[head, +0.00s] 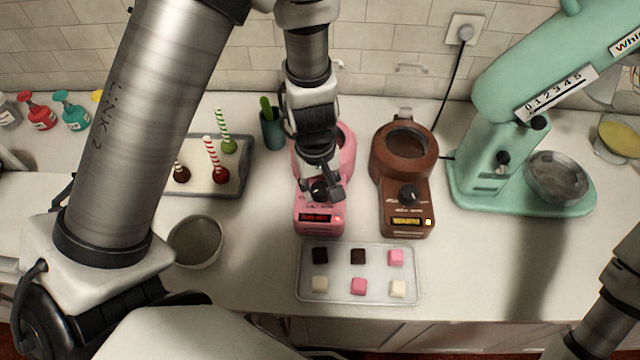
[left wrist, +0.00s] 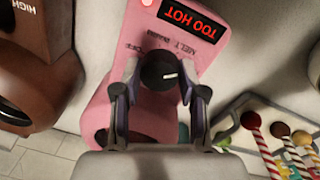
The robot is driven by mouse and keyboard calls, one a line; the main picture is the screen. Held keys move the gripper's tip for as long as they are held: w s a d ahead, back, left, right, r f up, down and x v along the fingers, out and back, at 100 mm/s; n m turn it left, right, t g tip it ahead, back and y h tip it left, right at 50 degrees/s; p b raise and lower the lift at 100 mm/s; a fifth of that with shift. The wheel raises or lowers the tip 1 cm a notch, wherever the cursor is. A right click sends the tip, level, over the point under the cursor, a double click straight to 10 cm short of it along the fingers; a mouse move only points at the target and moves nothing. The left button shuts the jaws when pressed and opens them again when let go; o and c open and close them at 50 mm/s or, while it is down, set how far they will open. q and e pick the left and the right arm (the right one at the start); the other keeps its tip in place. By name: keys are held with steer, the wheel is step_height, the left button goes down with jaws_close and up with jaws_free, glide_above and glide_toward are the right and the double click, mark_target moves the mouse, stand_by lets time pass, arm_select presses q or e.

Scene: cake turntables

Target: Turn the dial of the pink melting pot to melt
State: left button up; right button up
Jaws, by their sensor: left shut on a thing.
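The pink melting pot (head: 345,150) stands on the counter, partly hidden behind my left arm. Its dial (left wrist: 158,70) is black with a white pointer mark that points to the right in the left wrist view. Labels beside the dial include MELT, and the red display (left wrist: 190,20) reads TOO HOT, upside down in that view. A small red lamp (head: 337,219) is lit beside the display. My left gripper (head: 322,190) is over the pot's front, shut on the dial, with one finger on each side (left wrist: 158,86). My right gripper is out of view.
A brown melting pot (head: 405,165) stands close on the right, its display lit yellow. A tray (head: 358,293) of several small cubes lies in front. A bowl (head: 195,242) and a tray of cake pops (head: 237,180) are left. A green mixer (head: 480,165) stands right.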

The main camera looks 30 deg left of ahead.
mark_target(317, 190)
arm_select(q)
steer(key=n, duration=0.4)
steer(key=shift+f+n, duration=0.1)
steer(key=shift+n, duration=0.3)
stand_by(0.4)
steer(key=o, duration=1.1)
steer(key=shift+o, duration=0.2)
steer(key=shift+a+f, duration=0.1)
steer(key=shift+p, duration=0.3)
step_height(317, 190, up, 12)
steer(key=shift+s+a, duration=0.15)
steer(key=shift+s, duration=0.05)
